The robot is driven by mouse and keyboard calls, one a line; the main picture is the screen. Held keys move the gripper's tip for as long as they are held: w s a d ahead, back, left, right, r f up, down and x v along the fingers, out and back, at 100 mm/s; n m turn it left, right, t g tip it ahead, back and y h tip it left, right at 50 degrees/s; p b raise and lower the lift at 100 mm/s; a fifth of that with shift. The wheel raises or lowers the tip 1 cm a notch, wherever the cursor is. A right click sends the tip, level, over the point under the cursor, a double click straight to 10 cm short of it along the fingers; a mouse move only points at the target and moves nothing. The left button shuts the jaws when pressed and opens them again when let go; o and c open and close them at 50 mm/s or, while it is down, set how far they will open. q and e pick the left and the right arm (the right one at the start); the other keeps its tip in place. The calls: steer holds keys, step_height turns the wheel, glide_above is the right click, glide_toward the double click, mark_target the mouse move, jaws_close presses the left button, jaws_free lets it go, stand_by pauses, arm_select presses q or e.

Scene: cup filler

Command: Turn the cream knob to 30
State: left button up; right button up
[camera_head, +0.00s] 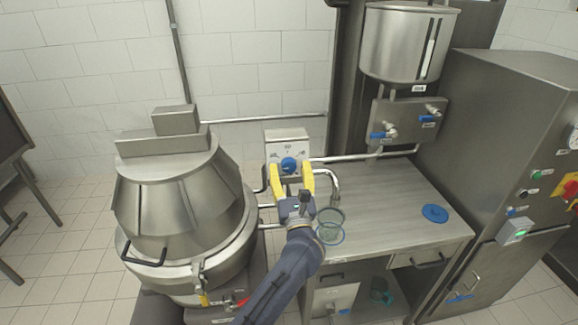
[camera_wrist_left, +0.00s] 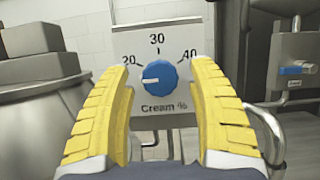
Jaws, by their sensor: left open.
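The cream knob (camera_head: 289,165) is a blue dial on a light panel (camera_head: 286,137) on the back wall side. In the left wrist view the knob (camera_wrist_left: 159,76) sits below the marks 20, 30 and 40, above the label "Cream %". Its white pointer line points left, a little below the 20 mark. My left gripper (camera_head: 292,172) has yellow fingers spread open, facing the knob. In the wrist view the fingers (camera_wrist_left: 158,68) stand at either side of the knob, apart from it with clear gaps. My right gripper is not in view.
A large steel vessel (camera_head: 185,200) stands to the left. A steel table (camera_head: 390,200) at the right holds a clear cup (camera_head: 330,233) and a blue lid (camera_head: 435,213). A bent pipe (camera_head: 332,185) runs beside the fingers. A tank (camera_head: 408,42) hangs above blue-handled valves (camera_head: 383,135).

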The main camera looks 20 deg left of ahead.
arm_select(q)
steer(key=shift+w+a+r, duration=0.2)
steer(key=shift+w+a, duration=0.05)
steer(key=shift+w, duration=0.3)
steer(key=c, duration=1.3)
